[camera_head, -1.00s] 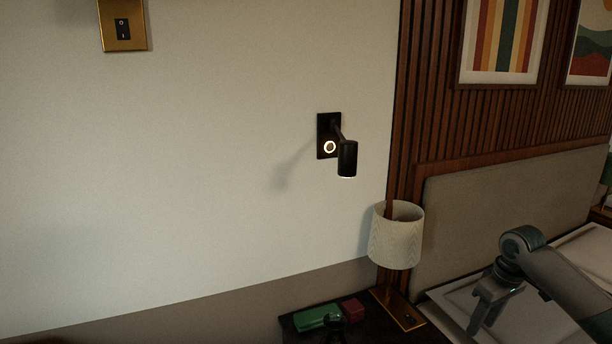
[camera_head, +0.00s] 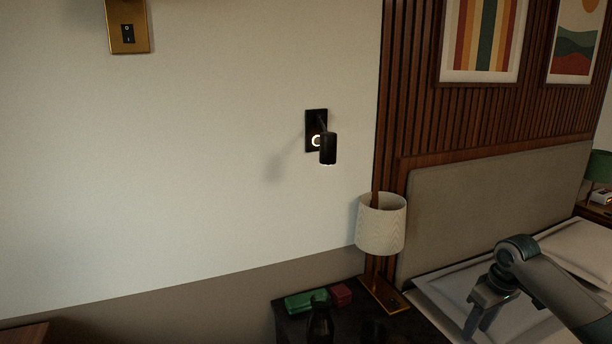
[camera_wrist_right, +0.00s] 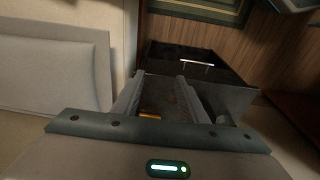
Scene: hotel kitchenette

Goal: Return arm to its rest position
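My right gripper (camera_head: 477,318) hangs at the lower right of the head view, fingers pointing down, in front of the bed. My grey right arm (camera_head: 550,285) reaches to it from the right edge. In the right wrist view the two fingers (camera_wrist_right: 160,98) stand apart with nothing held between them. My left gripper and left arm are not in the head view.
A dark nightstand (camera_head: 290,325) carries a lamp (camera_head: 381,225), a green box (camera_head: 305,300), a red box (camera_head: 341,294) and a dark bottle (camera_head: 320,322). A lit black wall lamp (camera_head: 327,148) is above. The bed's headboard (camera_head: 490,205) stands behind my right arm.

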